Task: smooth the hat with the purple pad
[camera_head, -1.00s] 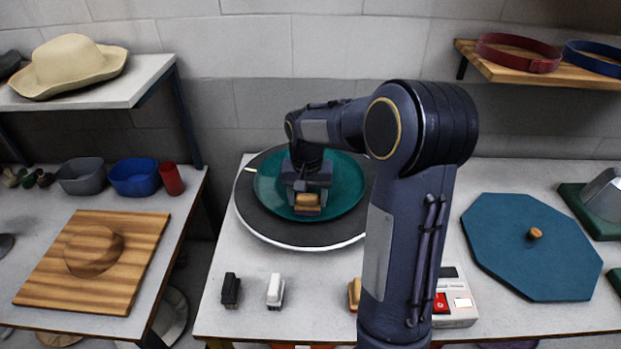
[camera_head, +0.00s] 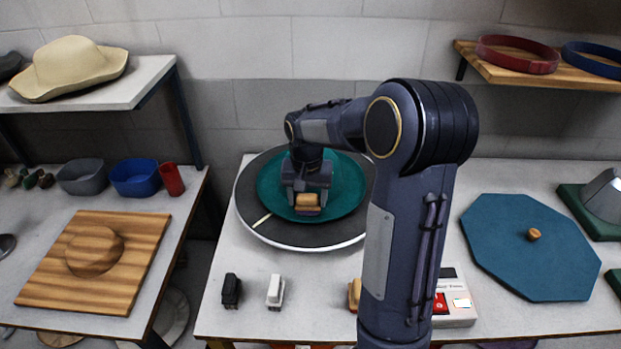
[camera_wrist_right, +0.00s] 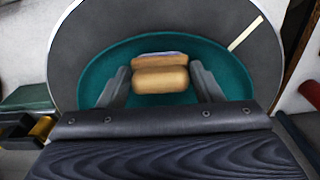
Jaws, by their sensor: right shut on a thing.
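The teal hat (camera_head: 345,190) lies on a dark round turntable (camera_head: 270,229) with a pale rim, on the middle table. It also shows in the right wrist view (camera_wrist_right: 105,62). My right gripper (camera_head: 307,198) is over the hat's near part, shut on a tan wooden-backed pad (camera_head: 307,200); a thin purple edge shows on it. The pad's wooden back fills the space between the fingers in the right wrist view (camera_wrist_right: 160,78). The pad appears to be against the hat, but its underside is hidden. My left gripper is not in view.
A black brush (camera_head: 231,291), a white brush (camera_head: 275,291) and a partly hidden tan one (camera_head: 354,294) stand along the front. My arm hides part of the table.

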